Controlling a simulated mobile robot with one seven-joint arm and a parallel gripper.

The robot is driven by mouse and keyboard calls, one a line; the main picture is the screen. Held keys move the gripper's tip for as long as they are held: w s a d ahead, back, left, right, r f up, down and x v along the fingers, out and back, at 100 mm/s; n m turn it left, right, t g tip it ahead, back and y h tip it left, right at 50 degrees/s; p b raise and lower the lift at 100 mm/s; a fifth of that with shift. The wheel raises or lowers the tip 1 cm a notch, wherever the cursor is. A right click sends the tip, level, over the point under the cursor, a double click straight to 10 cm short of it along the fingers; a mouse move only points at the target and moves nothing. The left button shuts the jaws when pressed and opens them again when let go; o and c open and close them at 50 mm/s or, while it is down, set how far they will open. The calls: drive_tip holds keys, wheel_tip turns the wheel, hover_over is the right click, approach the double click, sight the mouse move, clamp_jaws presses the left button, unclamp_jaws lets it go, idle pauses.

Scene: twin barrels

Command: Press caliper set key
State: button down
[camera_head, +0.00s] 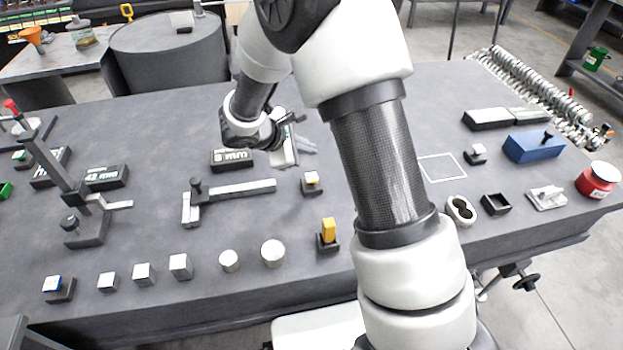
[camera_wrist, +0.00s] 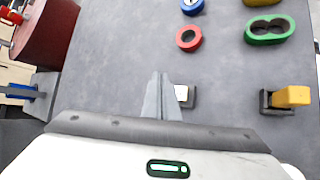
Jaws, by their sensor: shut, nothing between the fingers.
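A small dark block with a pale top (camera_head: 312,182) stands on the bench in the head view; I take it as the key, but its marking is too small to read. A similar pale-topped dark block (camera_wrist: 187,95) shows in the wrist view, partly hidden behind my fingers. A caliper-like tool (camera_head: 240,190) lies left of the key in the head view. My gripper (camera_head: 303,147) is shut and empty, above the bench and just beyond the key. In the wrist view its fingertips (camera_wrist: 161,78) are together, beside the block's left side; contact cannot be told.
A yellow piece in a dark holder (camera_head: 328,232) stands nearer me and also shows in the wrist view (camera_wrist: 291,97). A black labelled box (camera_head: 232,158) lies left of my gripper. Metal blocks and cylinders (camera_head: 180,266) line the front edge.

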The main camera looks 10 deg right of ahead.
drive_tip(key=b, duration=0.4)
hover_over(308, 179)
wheel_tip(308, 179, down, 6)
drive_tip(key=shift+r, duration=0.15)
drive_tip(key=shift+f+b, duration=0.3)
drive_tip(key=shift+f, duration=0.15)
drive_tip(key=shift+f, duration=0.1)
idle(1.1)
drive_tip(key=shift+f+b, duration=0.35)
drive_tip(key=shift+b, duration=0.2)
drive_tip(key=shift+f+b, duration=0.55)
drive_tip(key=shift+b, duration=0.05)
idle(0.6)
drive_tip(key=shift+r, duration=0.1)
drive_tip(key=shift+r+p, duration=0.6)
drive_tip(key=shift+r, duration=0.3)
drive_tip(key=shift+r, duration=0.1)
